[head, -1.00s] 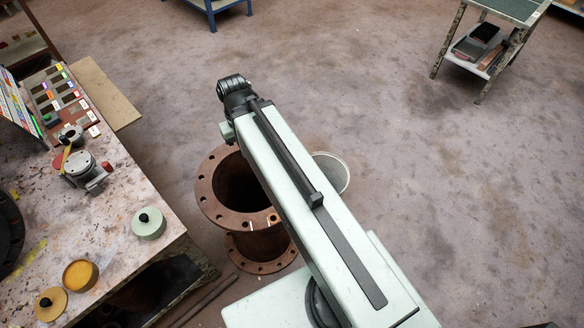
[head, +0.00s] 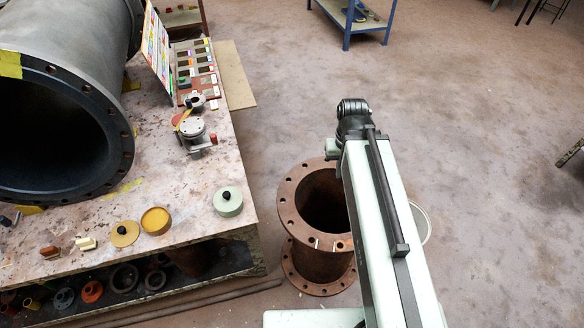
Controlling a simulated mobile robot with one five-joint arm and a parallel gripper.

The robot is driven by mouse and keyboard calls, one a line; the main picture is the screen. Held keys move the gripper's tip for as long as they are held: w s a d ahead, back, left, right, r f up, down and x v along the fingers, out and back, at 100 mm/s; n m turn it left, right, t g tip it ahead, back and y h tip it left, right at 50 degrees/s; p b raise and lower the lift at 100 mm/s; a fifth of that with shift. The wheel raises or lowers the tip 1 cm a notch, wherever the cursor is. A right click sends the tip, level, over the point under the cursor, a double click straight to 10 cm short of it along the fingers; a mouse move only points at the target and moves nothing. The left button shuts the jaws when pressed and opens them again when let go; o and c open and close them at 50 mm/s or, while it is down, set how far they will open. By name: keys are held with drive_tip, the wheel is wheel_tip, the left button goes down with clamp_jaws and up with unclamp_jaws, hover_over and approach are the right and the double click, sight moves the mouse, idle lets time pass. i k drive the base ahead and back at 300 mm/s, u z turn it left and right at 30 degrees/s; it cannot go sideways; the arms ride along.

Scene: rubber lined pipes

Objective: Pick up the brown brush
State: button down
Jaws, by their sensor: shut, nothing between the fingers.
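A small brown object (head: 50,251), which looks like the brown brush, lies near the front edge of the paint-stained workbench (head: 185,222) at the lower left. It is too small to make out its bristles. A cream and yellow piece (head: 86,243) lies just to its right. My arm extends up the right side of the picture, well to the right of the bench. Its dark wrist end is above the floor beyond the rusty pipe. My gripper's fingers do not show.
An open yellow tin (head: 156,220), its lid (head: 125,233) and a pale green tin (head: 228,201) stand on the bench. A large dark pipe (head: 66,45) fills its back left. A rusty flanged pipe (head: 292,205) stands between bench and arm.

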sight(50, 253)
drive_tip(key=u, duration=2.3)
